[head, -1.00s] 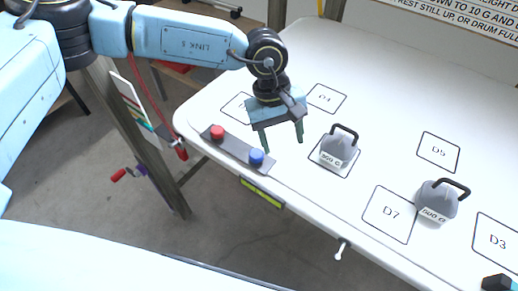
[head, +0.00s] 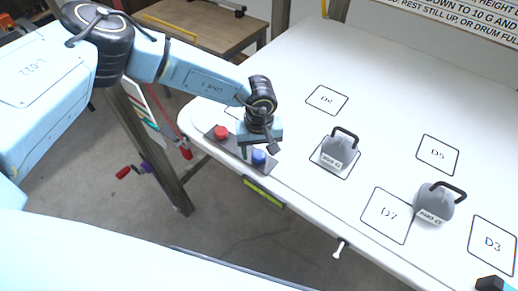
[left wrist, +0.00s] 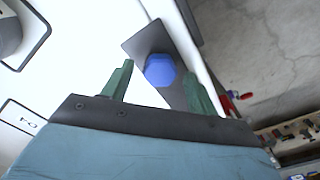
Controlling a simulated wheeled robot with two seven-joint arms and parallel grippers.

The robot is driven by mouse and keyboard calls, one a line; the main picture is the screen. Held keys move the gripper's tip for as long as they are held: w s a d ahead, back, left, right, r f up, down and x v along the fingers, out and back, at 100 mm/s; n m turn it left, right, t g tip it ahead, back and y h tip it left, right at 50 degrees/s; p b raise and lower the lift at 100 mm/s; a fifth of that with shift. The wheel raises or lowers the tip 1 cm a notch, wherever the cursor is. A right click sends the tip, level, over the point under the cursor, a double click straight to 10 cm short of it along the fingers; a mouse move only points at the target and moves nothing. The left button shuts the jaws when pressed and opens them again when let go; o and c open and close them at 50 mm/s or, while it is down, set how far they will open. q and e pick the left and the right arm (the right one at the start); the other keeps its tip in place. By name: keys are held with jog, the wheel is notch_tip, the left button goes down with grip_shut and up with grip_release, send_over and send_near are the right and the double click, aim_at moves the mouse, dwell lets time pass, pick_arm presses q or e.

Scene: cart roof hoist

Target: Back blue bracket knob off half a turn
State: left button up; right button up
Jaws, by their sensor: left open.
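The blue knob (head: 258,158) sits at the right end of a dark bracket plate (head: 232,146) on the near left edge of the white table. In the left wrist view the blue knob (left wrist: 160,70) lies ahead of and between the two green fingers. My left gripper (head: 254,152) is open, close above the plate by the knob, with nothing held. Whether a finger touches the knob I cannot tell. A red knob (head: 221,132) stands at the plate's other end. My right gripper is not in view.
Another grey weight (head: 434,202) stands farther right, between squares D7 (head: 389,215) and D5 (head: 438,154). A yellow level (head: 263,190) is on the table's front edge.

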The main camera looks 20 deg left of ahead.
pick_arm(q)
jog(key=shift+f, duration=0.45)
jog(key=shift+c, duration=0.3)
jog(key=c, duration=0.9)
jog(key=shift+c, duration=0.2)
jog(key=shift+n, duration=0.3)
